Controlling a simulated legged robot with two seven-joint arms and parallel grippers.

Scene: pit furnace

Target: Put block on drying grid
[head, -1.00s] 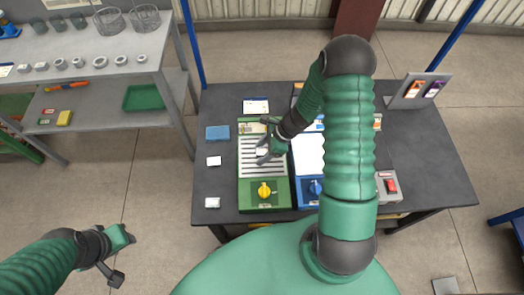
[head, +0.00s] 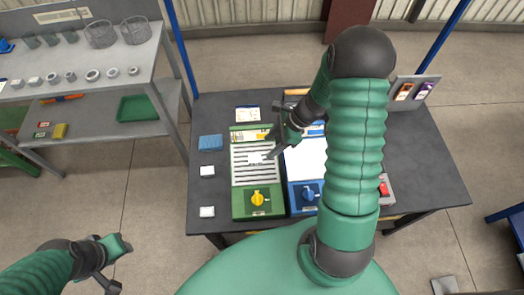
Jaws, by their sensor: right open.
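The drying grid (head: 242,178) is a slatted white plate on a green unit with a yellow knob, on the dark table. A small white block (head: 256,158) lies on its slats, in the upper right part. My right gripper (head: 271,147) is open, just right of this block and apart from it. Two more white blocks, an upper one (head: 207,171) and a lower one (head: 207,211), lie on the table left of the green unit. My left gripper (head: 115,265) is open and empty over the floor at lower left.
A blue unit (head: 306,195) with a white plate stands right of the grid, partly behind my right arm. A blue sponge-like piece (head: 210,142) and a card (head: 247,114) lie on the table (head: 425,185). A grey shelf (head: 100,60) with rings and baskets stands at left.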

